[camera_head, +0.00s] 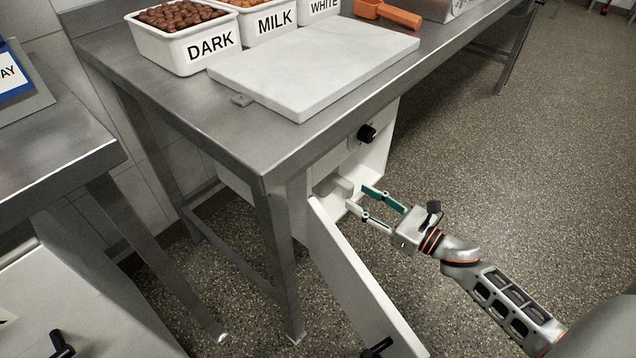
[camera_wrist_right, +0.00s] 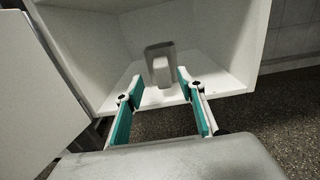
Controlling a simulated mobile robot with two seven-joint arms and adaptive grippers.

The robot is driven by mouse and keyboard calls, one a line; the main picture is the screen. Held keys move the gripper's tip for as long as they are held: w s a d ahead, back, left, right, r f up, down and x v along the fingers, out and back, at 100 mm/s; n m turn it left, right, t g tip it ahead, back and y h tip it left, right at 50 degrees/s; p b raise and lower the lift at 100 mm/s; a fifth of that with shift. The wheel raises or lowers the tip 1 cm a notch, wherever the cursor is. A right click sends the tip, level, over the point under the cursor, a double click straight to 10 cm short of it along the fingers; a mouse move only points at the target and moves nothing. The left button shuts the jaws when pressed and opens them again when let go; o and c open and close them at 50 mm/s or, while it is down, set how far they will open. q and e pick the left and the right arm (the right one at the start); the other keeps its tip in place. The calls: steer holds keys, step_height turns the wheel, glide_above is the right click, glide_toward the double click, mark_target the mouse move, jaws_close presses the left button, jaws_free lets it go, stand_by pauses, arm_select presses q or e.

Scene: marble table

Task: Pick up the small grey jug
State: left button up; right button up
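The small grey jug (camera_wrist_right: 160,66) stands inside the open white cabinet, on its floor, in the right wrist view. A narrower upright part, perhaps its handle, faces me. In the head view the jug (camera_head: 342,187) is a pale shape low in the cabinet opening, partly hidden. My right gripper (camera_head: 357,197) is open at the cabinet mouth, with nothing between its fingers. In the right wrist view its two teal-padded fingers (camera_wrist_right: 159,84) point at the jug, one to each side and short of it. My left gripper is not in view.
The cabinet door (camera_head: 355,275) hangs open, left of my right gripper. The cabinet's side wall (camera_wrist_right: 240,45) is on the right. Above is the steel table (camera_head: 225,128) with a marble slab (camera_head: 315,68) and labelled chocolate tubs (camera_head: 185,48). The floor at right is clear.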

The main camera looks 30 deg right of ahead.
mark_target(352, 190)
steer(key=shift+r+x, duration=0.2)
steer(key=shift+x, duration=2.9)
steer(key=shift+w+d, duration=0.1)
steer(key=shift+d, duration=0.05)
jaws_close()
